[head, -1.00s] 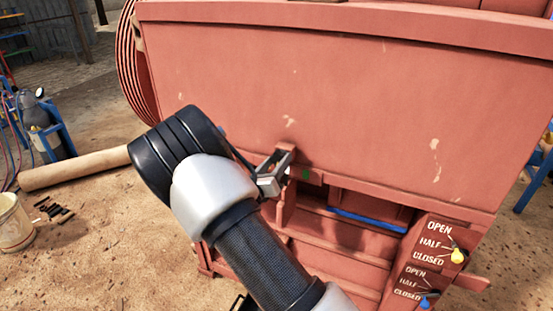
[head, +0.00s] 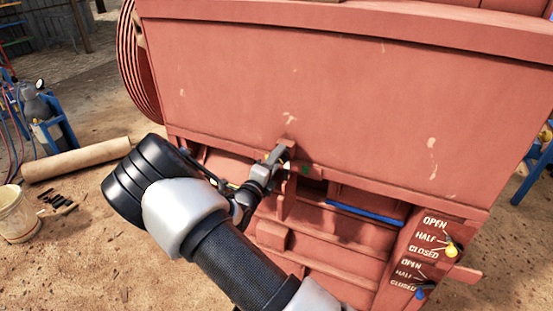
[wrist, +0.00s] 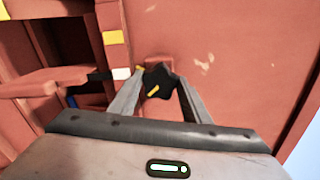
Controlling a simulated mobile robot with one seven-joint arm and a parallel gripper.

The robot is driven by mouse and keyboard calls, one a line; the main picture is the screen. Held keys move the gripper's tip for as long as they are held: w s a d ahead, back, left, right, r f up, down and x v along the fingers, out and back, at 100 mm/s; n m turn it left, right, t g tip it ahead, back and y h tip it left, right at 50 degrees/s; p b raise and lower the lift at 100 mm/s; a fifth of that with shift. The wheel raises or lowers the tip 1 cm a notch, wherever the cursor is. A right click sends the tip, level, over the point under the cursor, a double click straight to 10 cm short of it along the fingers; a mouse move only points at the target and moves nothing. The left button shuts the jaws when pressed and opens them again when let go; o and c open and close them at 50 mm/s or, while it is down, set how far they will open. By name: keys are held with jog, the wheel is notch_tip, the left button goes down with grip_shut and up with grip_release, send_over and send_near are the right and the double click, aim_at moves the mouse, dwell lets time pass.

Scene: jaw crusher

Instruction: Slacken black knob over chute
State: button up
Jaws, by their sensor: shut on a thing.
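The black knob (wrist: 158,79) is star-shaped with a yellow mark, on a small red bracket (wrist: 157,62) of the crusher in the wrist view. My gripper (wrist: 155,88) has a finger on each side of the knob and is shut on it.
A side panel with OPEN, HALF and CLOSED labels carries a yellow lever (head: 451,250) and a blue lever (head: 420,293) at lower right. A red ledge (wrist: 42,82) juts out in the wrist view.

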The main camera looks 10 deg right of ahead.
jog(key=shift+f+n, duration=0.1)
jog(key=shift+n, duration=0.8)
jog(key=o, duration=1)
jog(key=shift+o, duration=0.2)
jog(key=b+v, duration=0.1)
jog(key=v, duration=1.6)
jog(key=shift+s+b, duration=0.2)
jog(key=shift+b, duration=0.1)
jog(key=shift+a, duration=0.15)
